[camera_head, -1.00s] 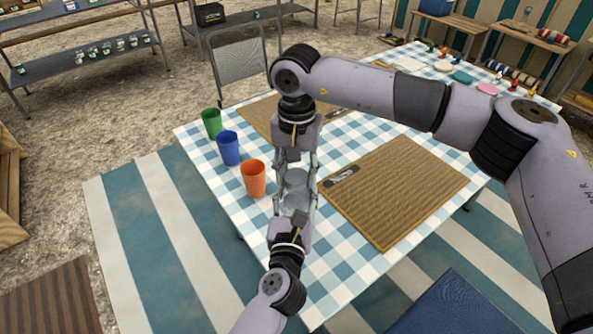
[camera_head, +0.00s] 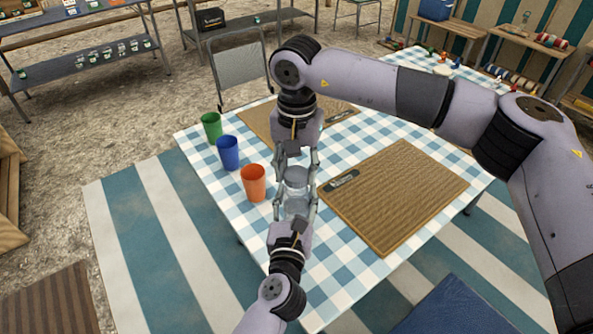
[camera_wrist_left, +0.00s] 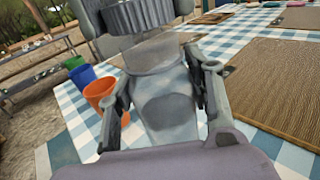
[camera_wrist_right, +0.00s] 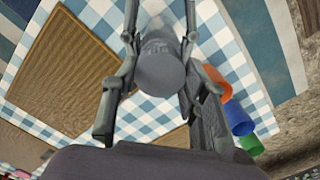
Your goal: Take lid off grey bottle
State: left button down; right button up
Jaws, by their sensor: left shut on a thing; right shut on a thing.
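The grey, see-through bottle (camera_head: 296,208) is upright between my two grippers over the checked table, and its body also shows in the left wrist view (camera_wrist_left: 165,95). My left gripper (camera_head: 296,203) comes from the front and is shut around the bottle's body. The ribbed grey lid (camera_wrist_left: 140,16) is above the bottle's neck. My right gripper (camera_head: 297,172) comes from behind and above and is shut on the lid, whose round face shows in the right wrist view (camera_wrist_right: 160,70).
Orange (camera_head: 253,183), blue (camera_head: 228,152) and green (camera_head: 211,127) cups stand in a row left of the grippers. A woven brown mat (camera_head: 400,200) lies on the checked cloth to the right, and another (camera_head: 255,120) lies behind. The cloth in front of the near mat is clear.

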aim_at(296, 173)
jog(key=shift+r, duration=2.05)
pick_arm(q)
jog(key=c, duration=0.7)
grip_release()
